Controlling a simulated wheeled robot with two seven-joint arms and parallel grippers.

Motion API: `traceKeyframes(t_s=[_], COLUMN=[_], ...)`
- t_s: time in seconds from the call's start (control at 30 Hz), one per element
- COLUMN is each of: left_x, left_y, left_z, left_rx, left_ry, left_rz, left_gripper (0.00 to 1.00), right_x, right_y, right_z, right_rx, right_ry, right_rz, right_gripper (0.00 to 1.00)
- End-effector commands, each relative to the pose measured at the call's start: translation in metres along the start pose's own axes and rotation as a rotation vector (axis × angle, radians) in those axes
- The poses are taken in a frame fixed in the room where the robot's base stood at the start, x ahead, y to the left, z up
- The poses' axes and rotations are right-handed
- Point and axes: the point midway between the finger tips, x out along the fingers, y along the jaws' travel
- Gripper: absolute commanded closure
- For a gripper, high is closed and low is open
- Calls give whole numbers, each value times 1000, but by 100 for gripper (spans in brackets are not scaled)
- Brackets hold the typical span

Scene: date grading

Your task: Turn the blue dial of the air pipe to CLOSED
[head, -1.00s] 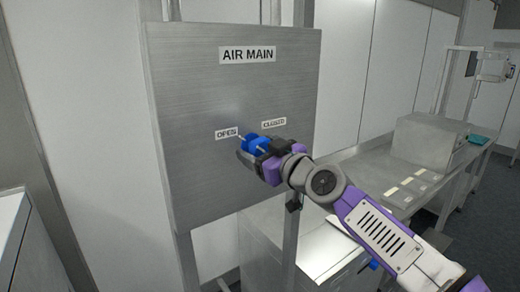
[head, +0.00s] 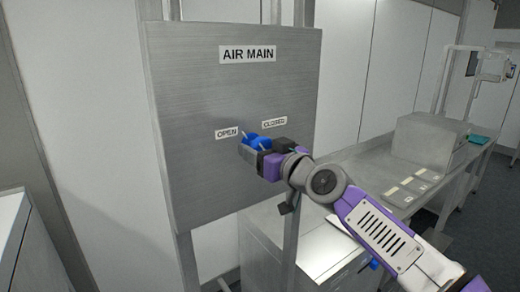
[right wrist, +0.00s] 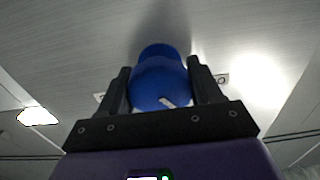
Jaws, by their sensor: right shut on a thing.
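The blue dial (head: 258,141) sits on the grey metal panel (head: 200,95), below and between the OPEN label (head: 227,133) and the CLOSED label (head: 274,122). Its thin white pointer slants up and left, just right of the OPEN label and short of CLOSED. My right gripper (head: 261,148) is shut on the dial and partly hides it. In the right wrist view the dial (right wrist: 160,80) stands between the two dark fingers, with a short white mark on its near face. My left gripper is out of view.
The AIR MAIN sign (head: 248,54) is at the top of the panel. A steel bench (head: 440,180) with a grey box (head: 428,147) stands at the right. A white-sided cabinet (head: 15,240) is at the lower left. The panel face around the dial is clear.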

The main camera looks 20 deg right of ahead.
Motion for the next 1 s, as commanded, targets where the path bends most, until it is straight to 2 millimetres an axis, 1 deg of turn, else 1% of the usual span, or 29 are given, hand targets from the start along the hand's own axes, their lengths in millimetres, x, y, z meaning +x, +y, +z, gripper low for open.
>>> traceKeyframes(t_s=[0.03, 1.0], left_x=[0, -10], left_y=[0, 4], left_z=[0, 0], left_rx=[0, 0], left_ry=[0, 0], left_rz=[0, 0], left_gripper=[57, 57], right_x=[1, 1], right_y=[0, -2], right_z=[3, 4], right_rx=[44, 969], right_ry=[-6, -13], right_rz=[-1, 1], right_gripper=[66, 66])
